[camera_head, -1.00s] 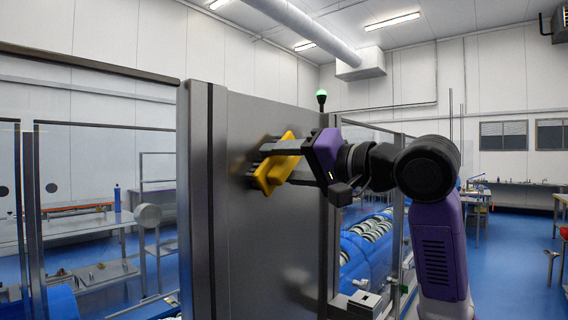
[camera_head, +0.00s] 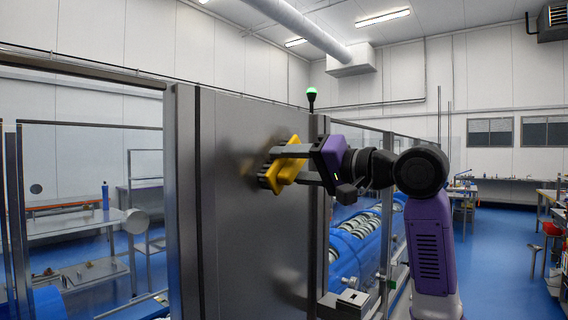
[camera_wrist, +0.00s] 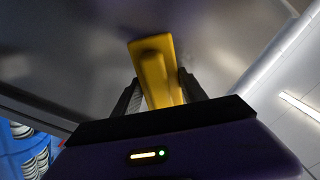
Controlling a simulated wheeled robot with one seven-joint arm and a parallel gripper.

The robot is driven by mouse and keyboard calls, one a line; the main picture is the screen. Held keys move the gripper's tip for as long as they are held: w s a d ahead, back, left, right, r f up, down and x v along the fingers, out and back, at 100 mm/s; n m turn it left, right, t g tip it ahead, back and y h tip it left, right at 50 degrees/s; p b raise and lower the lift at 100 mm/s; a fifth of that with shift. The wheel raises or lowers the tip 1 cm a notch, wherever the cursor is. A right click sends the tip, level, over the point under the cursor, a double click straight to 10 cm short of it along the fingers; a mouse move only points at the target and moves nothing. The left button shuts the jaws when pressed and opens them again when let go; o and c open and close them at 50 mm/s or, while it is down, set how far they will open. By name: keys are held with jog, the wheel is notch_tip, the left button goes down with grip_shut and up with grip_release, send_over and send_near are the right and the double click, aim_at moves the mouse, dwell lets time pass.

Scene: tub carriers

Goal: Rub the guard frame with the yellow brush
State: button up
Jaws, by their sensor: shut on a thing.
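My gripper (camera_head: 298,162) is shut on the yellow brush (camera_head: 287,165), in the middle of the head view. The brush's dark bristles face left, toward the large grey metal panel of the guard frame (camera_head: 225,240). The bristles look to be at or very close to the panel; I cannot tell for sure if they touch. In the wrist view the yellow brush (camera_wrist: 155,70) stands between my two dark fingers, with the grey panel (camera_wrist: 70,45) behind it. The bristles are hidden there.
A blue machine (camera_head: 357,240) with rows of pale tubs lies behind the panel on the right. A workbench (camera_head: 75,222) is at the left, behind clear guarding. Blue floor is open at the right.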

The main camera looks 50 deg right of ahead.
aim_at(254, 143)
jog(key=shift+d+r+p, duration=1.05)
jog(key=shift+d+p, duration=0.45)
jog(key=shift+d, duration=3)
jog(key=shift+a, duration=7.4)
jog(key=shift+r, duration=1)
jog(key=shift+s+d, duration=0.1)
jog(key=shift+d, duration=1.8)
jog(key=d, duration=1.1)
jog(key=shift+w, duration=0.4)
